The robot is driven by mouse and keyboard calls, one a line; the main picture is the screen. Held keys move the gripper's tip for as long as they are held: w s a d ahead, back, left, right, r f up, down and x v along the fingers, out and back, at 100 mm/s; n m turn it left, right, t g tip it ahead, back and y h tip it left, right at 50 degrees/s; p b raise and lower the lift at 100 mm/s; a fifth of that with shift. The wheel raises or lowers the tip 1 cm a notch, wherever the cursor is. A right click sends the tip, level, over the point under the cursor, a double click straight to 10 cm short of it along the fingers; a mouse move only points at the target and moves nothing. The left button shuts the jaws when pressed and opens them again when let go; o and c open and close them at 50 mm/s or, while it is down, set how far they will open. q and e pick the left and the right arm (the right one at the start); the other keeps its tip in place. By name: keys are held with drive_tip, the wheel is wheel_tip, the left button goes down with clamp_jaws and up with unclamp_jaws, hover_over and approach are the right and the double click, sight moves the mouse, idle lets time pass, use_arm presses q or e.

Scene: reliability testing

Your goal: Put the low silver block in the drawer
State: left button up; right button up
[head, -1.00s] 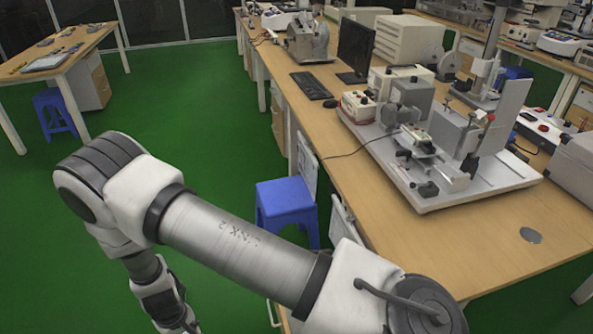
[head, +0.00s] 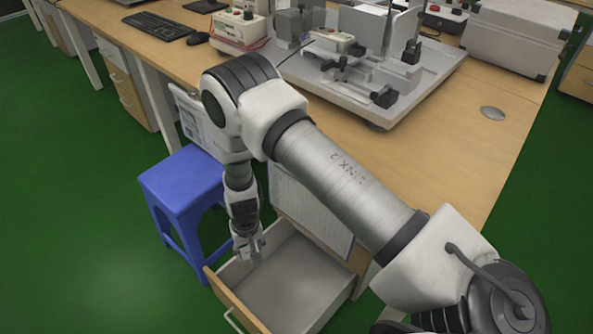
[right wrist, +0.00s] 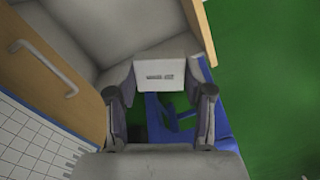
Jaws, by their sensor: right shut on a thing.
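My right gripper (head: 250,247) points down at the left side of the open drawer (head: 285,285), apparently just above it. In the right wrist view, its two fingers (right wrist: 160,100) are shut on the low silver block (right wrist: 160,75), a pale block with small dark marking on its face. In the head view the block is too small to make out clearly between the fingertips. The drawer's grey interior also shows in the right wrist view (right wrist: 125,42), and it looks empty where visible. My left gripper is not in view.
A blue stool (head: 183,190) stands close to the drawer's left side and shows beneath the gripper in the right wrist view. The wooden bench (head: 440,150) carries a test rig (head: 400,110) beside my arm. A wooden front with a handle (right wrist: 50,70) lies left in the wrist view.

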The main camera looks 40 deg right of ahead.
sight(267, 290)
drive_tip(key=w+d+f+m+b, duration=0.1)
drive_tip(key=f+b, duration=0.9)
drive_tip(key=f, duration=0.2)
drive_tip(key=w+d+f+m+b, duration=0.1)
drive_tip(key=d+f+b, duration=0.1)
drive_tip(key=f+b, duration=0.8)
drive_tip(key=w+d+f+m+b, duration=0.1)
drive_tip(key=f+m+b, duration=0.1)
drive_tip(key=f+b, duration=0.8)
drive_tip(key=shift+w+d+f, duration=0.1)
drive_tip(key=shift+d+f, duration=0.05)
drive_tip(key=shift+f, duration=0.85)
drive_tip(key=shift+w+d+f, duration=0.1)
drive_tip(key=shift+f, duration=0.95)
drive_tip(key=shift+w+d+f, duration=0.1)
drive_tip(key=shift+d+f, duration=0.05)
drive_tip(key=shift+f, duration=0.85)
drive_tip(key=shift+r, duration=0.1)
drive_tip(key=shift+c, duration=0.5)
drive_tip(key=o, duration=1.3)
wheel_tip(267, 290, up, 12)
drive_tip(key=p, duration=0.7)
